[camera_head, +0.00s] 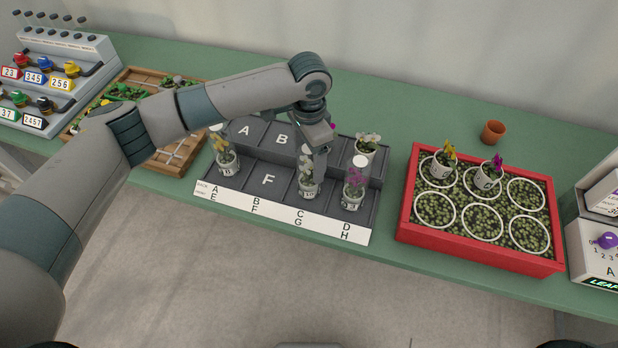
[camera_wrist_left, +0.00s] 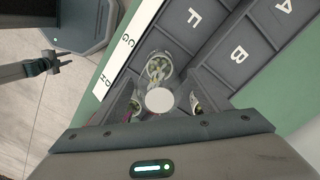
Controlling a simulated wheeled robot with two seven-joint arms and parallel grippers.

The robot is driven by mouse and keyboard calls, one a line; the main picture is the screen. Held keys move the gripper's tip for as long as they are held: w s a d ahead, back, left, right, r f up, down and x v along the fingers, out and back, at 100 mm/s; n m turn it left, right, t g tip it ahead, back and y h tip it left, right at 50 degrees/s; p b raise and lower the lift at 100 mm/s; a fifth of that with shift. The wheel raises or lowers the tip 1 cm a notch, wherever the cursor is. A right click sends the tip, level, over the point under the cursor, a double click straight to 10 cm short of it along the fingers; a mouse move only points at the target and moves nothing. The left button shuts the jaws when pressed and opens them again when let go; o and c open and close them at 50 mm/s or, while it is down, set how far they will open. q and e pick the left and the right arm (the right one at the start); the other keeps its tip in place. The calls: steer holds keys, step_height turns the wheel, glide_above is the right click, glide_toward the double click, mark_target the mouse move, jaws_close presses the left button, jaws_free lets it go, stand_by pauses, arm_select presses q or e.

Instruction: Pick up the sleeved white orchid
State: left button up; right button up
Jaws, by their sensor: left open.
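The sleeved white orchid (camera_head: 308,187) stands upright in a white pot in compartment G of the dark grey tray (camera_head: 235,184). Its pale flowers are partly hidden by my left gripper (camera_head: 321,150), which is right above it, pointing down. In the left wrist view the pot (camera_wrist_left: 159,68) and a round white disc (camera_wrist_left: 160,100) show between the open fingers of my left gripper (camera_wrist_left: 165,106). I cannot tell whether the fingers touch the plant. My right gripper (camera_wrist_left: 58,65) is small at the left of the left wrist view, away from the tray.
A purple orchid (camera_head: 353,193) stands close by in H, a white one (camera_head: 366,147) in D, a yellow one (camera_head: 226,162) in E. A red crate (camera_head: 480,256) with two potted orchids is to the right. A terracotta pot (camera_head: 493,132) stands behind it. Green table is clear behind the tray.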

arm_select(q)
steer(key=shift+f, duration=1.1)
arm_select(e)
steer(key=shift+a+r, duration=0.3)
steer(key=shift+r, duration=0.15)
arm_select(q)
steer(key=c, duration=1.6)
arm_select(e)
steer(key=shift+d, duration=0.1)
arm_select(q)
steer(key=shift+r, duration=0.1)
